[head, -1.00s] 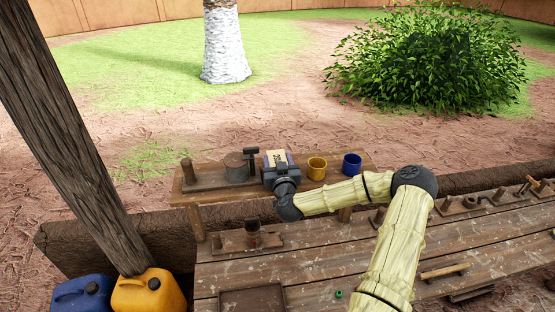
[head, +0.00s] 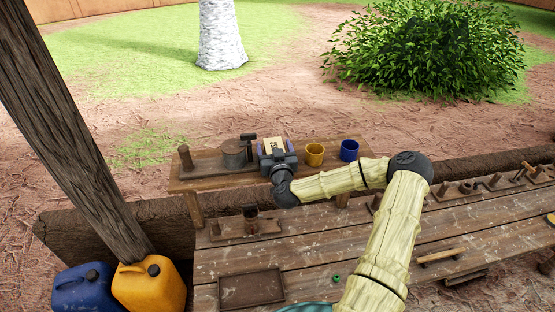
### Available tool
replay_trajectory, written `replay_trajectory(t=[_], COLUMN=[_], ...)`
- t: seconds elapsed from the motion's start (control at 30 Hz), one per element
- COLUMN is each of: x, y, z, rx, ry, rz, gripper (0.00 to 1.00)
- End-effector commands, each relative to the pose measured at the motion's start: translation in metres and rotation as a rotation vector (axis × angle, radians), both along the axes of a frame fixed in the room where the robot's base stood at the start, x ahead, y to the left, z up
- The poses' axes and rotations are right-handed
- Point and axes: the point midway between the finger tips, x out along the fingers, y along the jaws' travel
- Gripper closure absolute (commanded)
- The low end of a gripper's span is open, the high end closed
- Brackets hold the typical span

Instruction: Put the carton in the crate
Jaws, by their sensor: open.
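The carton (head: 273,145) is a small beige box with dark lettering on the small back bench. My gripper (head: 275,154) is right at it, reaching from the front. The jaws are open, with bluish finger parts to the left and right of the carton. The gripper body hides the carton's lower front, and I cannot tell whether a finger touches it. No tall crate shows clearly. A shallow dark wooden tray (head: 281,286) lies on the front table, and a teal rim or body (head: 305,309) is cut off at the bottom edge.
A grey canister (head: 233,154) stands left of the carton. A yellow mug (head: 314,154) and a blue mug (head: 349,150) stand to its right. A wooden post (head: 70,140) rises at the left above blue and yellow jerrycans (head: 148,288). The table's middle is mostly clear.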

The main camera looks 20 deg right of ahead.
Motion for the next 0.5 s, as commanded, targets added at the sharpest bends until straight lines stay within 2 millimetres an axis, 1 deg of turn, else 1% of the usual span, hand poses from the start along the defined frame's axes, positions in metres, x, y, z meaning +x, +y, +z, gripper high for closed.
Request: replay_trajectory(t=[0.17, 0.5], x=[-0.02, -0.074], y=[0.004, 0.015], z=[-0.003, -0.004], rx=[-0.003, -0.003], ry=[0.0, 0.002], rz=[0.002, 0.003], gripper=[0.22, 0.22])
